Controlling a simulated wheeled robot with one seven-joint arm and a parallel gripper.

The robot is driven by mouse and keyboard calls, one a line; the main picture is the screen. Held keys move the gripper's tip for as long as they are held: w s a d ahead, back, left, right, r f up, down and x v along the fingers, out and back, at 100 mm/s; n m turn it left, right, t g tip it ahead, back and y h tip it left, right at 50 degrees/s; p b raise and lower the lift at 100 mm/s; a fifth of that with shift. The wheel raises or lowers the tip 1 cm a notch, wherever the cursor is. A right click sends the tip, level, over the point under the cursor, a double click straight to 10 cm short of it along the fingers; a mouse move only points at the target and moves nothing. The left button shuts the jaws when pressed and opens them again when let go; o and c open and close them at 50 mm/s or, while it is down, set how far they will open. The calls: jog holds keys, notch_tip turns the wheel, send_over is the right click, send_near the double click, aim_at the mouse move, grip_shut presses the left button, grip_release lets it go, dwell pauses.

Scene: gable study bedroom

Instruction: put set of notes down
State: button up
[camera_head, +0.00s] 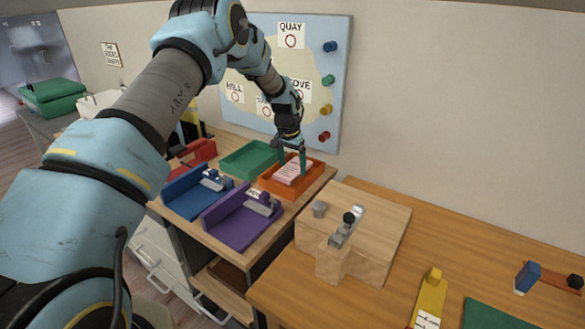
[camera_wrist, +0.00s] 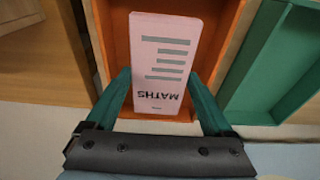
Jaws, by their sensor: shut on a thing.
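In the wrist view the orange tray (camera_wrist: 119,50) lies around and beneath the notes. My gripper (camera_wrist: 160,85) is shut on the notes, one teal finger at each side; it also shows in the head view (camera_head: 291,160). I cannot tell whether the notes touch the tray floor.
A green tray (camera_head: 247,160) stands left of the orange one. Blue (camera_head: 196,195) and purple (camera_head: 240,220) holders stand in front. A wooden block with a metal lever (camera_head: 355,225) is to the right. A board with labels and coloured pegs (camera_head: 343,60) hangs behind.

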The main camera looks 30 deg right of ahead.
aim_at(289, 171)
jog(key=shift+f, duration=0.95)
jog(key=shift+f, duration=0.1)
jog(key=shift+f, duration=0.15)
jog(key=o, duration=1.3)
jog(key=shift+o, duration=0.2)
notch_tip(289, 171, up, 12)
jog(key=a+b, duration=0.1)
jog(key=b, duration=0.1)
jog(key=shift+s+a+r+b, duration=0.2)
jog(key=shift+s+a+b, duration=0.15)
jog(key=shift+s+a, duration=0.1)
